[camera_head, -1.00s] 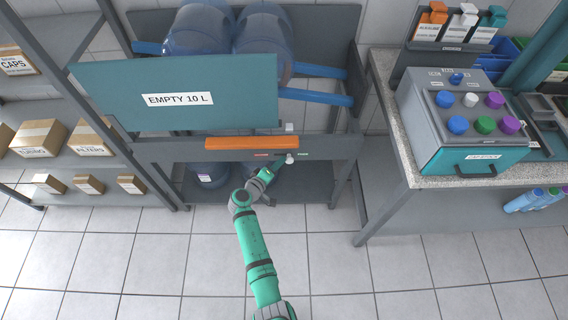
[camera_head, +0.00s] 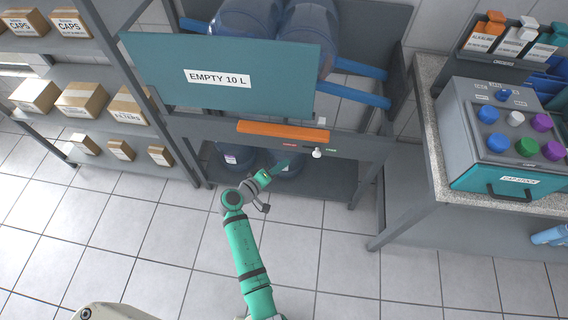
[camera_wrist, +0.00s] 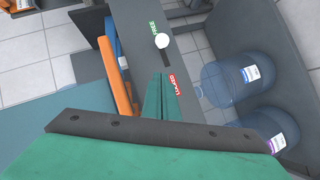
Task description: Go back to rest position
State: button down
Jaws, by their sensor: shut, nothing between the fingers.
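My green arm reaches up from the bottom of the head view toward the bottle rack. My gripper (camera_head: 279,167) is in front of the rack's lower part, below the orange bar (camera_head: 281,132). In the wrist view my gripper (camera_wrist: 165,78) shows as narrow green fingers held together with nothing between them. In the head view the white knob (camera_head: 317,153) sits to the right of the gripper. The gripper appears apart from it.
The rack has a teal "EMPTY 10 L" panel (camera_head: 218,77), with large blue bottles (camera_head: 310,38) behind it and others on its lower shelf. Shelves with cardboard boxes (camera_head: 81,100) stand left. A counter with a grey button box (camera_head: 510,125) stands right. The tiled floor in front is clear.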

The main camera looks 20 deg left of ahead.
dwell(0.4)
jog(key=s+d+f+m+g+y, duration=0.1)
jog(key=s+d+f+y, duration=0.15)
jog(key=s, duration=0.45)
jog(key=s+d+f+m+y, duration=0.1)
jog(key=s+f+y, duration=0.15)
jog(key=s, duration=0.45)
jog(key=s+d+f+m+g+y, duration=0.1)
jog(key=s+d+f, duration=0.15)
jog(key=s, duration=0.55)
jog(key=s+d+r+m+t, duration=0.2)
jog(key=s+d+r, duration=0.3)
jog(key=s+r, duration=0.3)
jog(key=s+d+r+m+t, duration=0.2)
jog(key=s+d+r+m, duration=0.2)
jog(key=s+r, duration=0.4)
notch_tip(320, 180, up, 7)
jog(key=shift+s+d+r, duration=0.2)
jog(key=shift+d, duration=0.7)
